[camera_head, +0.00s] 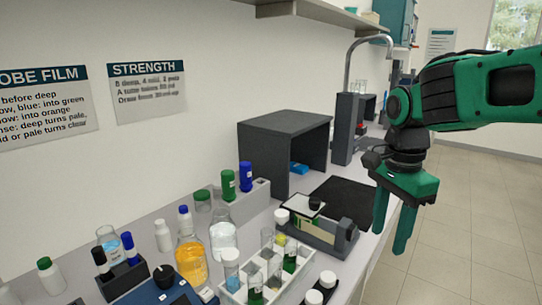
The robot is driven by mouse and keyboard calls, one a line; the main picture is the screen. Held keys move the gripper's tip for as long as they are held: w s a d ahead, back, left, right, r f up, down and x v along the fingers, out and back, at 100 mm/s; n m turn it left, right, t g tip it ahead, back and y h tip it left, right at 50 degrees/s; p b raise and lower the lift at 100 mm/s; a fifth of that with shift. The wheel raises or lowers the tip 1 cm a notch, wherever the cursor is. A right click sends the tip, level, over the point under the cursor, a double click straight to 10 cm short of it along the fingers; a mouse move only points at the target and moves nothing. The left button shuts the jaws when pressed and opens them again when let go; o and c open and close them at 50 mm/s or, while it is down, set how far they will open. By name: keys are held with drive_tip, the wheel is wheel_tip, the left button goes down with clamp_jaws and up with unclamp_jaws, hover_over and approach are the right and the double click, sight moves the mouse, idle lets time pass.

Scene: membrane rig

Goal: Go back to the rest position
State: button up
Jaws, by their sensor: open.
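My gripper (389,236) hangs at the right of the head camera view, pointing down with its two green fingers apart. It is open and nothing shows between the fingers. It is at the bench's front edge, to the right of a grey device (316,236) with a pale plate on top. My green and black arm reaches in from the upper right.
The bench holds a white rack (236,292) of tubes, a flask of orange liquid (191,260), a flask of clear liquid (223,238) and several capped bottles. A dark open-fronted box (284,135) and black mat (345,199) stand farther back. Floor (470,225) at right is clear.

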drive_tip(key=s+d+f+n, duration=0.4)
drive_tip(key=s+d, duration=0.4)
drive_tip(key=s, duration=0.1)
drive_tip(key=s+d+f+n, duration=0.4)
drive_tip(key=s+d+f, duration=0.1)
drive_tip(key=s+d, duration=0.3)
drive_tip(key=shift+s+d, duration=0.25)
drive_tip(key=shift+s, duration=0.3)
